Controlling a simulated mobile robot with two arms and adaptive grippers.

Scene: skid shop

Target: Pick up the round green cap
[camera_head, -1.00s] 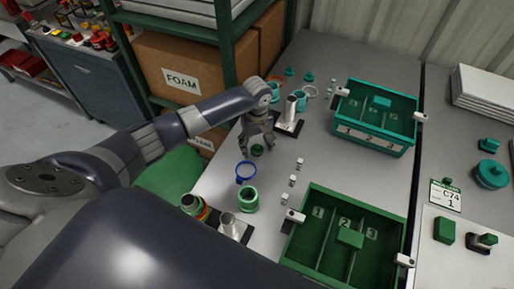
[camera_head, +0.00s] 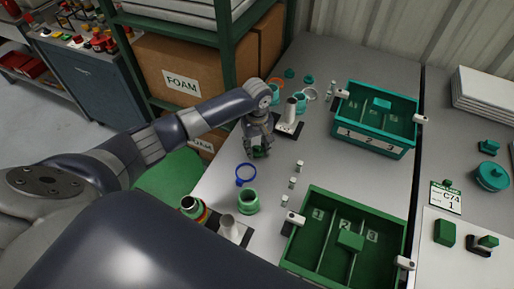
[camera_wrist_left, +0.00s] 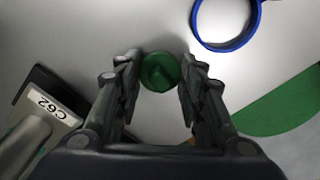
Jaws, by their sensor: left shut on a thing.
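The round green cap (camera_wrist_left: 160,72) sits between the two fingers of my left gripper (camera_wrist_left: 160,80) in the left wrist view. A raised grip shows on its top. In the head view my left gripper (camera_head: 258,148) is low over the table, and its fingers mostly hide the cap (camera_head: 260,153). The gripper is shut on the cap, which appears at table level. My right gripper is not in view.
A blue ring (camera_head: 246,174) and a green ring-shaped jar (camera_head: 248,201) stand nearer on the table (camera_head: 330,165). A post on a black base (camera_head: 289,124) stands just beyond the gripper. A green divided bin (camera_head: 318,262) and a teal bin (camera_head: 372,146) lie to the right.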

